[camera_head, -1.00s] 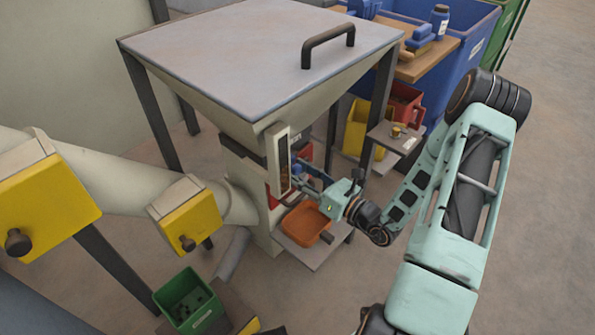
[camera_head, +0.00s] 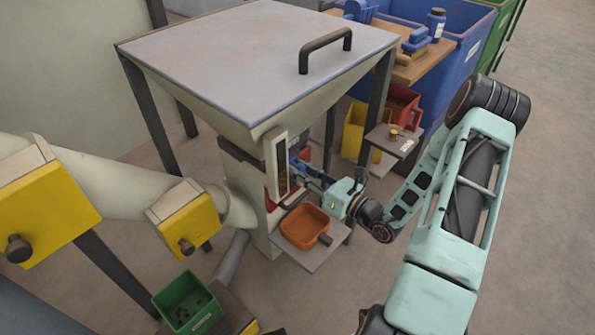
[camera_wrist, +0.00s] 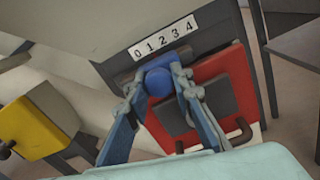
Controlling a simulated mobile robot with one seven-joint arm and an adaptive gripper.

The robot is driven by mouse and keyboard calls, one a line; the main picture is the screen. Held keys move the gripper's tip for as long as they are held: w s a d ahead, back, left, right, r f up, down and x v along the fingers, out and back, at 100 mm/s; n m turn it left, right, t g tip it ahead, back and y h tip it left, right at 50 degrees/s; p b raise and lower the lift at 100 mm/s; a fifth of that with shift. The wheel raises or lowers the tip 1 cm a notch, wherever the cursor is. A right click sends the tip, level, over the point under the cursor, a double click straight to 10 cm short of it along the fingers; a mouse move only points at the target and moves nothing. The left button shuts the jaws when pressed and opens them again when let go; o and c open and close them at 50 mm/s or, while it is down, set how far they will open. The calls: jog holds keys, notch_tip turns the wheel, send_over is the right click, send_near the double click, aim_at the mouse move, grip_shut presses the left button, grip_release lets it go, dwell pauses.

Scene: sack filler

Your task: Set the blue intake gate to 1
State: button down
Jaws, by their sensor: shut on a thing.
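In the wrist view a round blue knob (camera_wrist: 158,82) sits between the two fingertips of my gripper (camera_wrist: 157,76), which is shut on it. The knob is below a white number strip (camera_wrist: 163,39) marked 0 to 4, toward its low end; its exact setting is hard to read at this angle. A red plate (camera_wrist: 222,88) with a dark grey block is just right of the knob. In the head view my gripper (camera_head: 311,184) reaches into the front of the hopper machine (camera_head: 240,165), and the knob is hidden there.
An orange tray (camera_head: 303,228) stands on a small shelf (camera_head: 306,256) below my gripper. Yellow boxes (camera_head: 188,222) sit on the pipe at left. A small side table (camera_head: 391,142) and red and yellow bins are behind my wrist. A dark bar handle (camera_wrist: 232,133) is near the right finger.

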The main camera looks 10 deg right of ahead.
jog(key=c, duration=1.7)
grip_release()
jog(key=shift+o, duration=0.2)
jog(key=shift+s, duration=0.1)
jog(key=v, duration=1.2)
